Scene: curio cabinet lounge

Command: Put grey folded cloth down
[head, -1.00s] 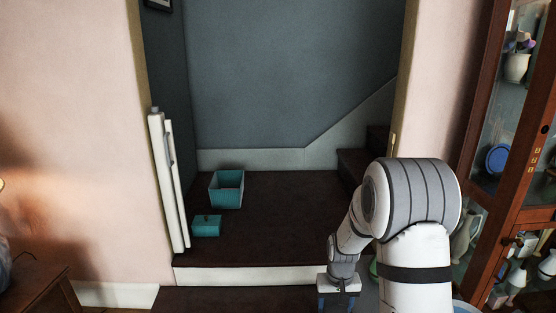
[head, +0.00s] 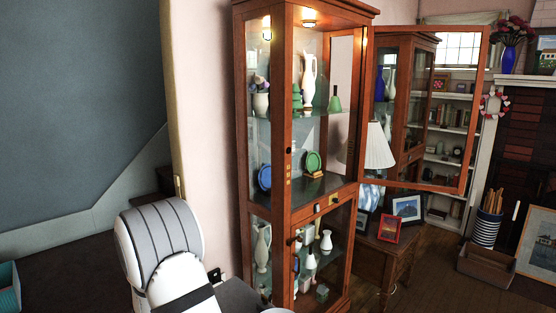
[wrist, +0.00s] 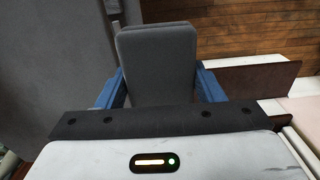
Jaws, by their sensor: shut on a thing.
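The grey folded cloth (wrist: 158,62) is in the wrist view, held upright between the two blue fingers of my gripper (wrist: 160,86). My gripper is shut on it. The cloth looks like a flat grey block with rounded corners and a fold along its top edge. What lies under the cloth is hidden. In the head view only my arm shows at the lower left; my gripper and the cloth are out of that picture.
A tall wooden glass cabinet (head: 280,190) with vases and plates stands close to my arm, its upper door (head: 425,110) swung open to the right. A side table (head: 385,255) with frames and a lamp (head: 378,150) is beyond. A teal box (head: 8,288) shows at the left edge.

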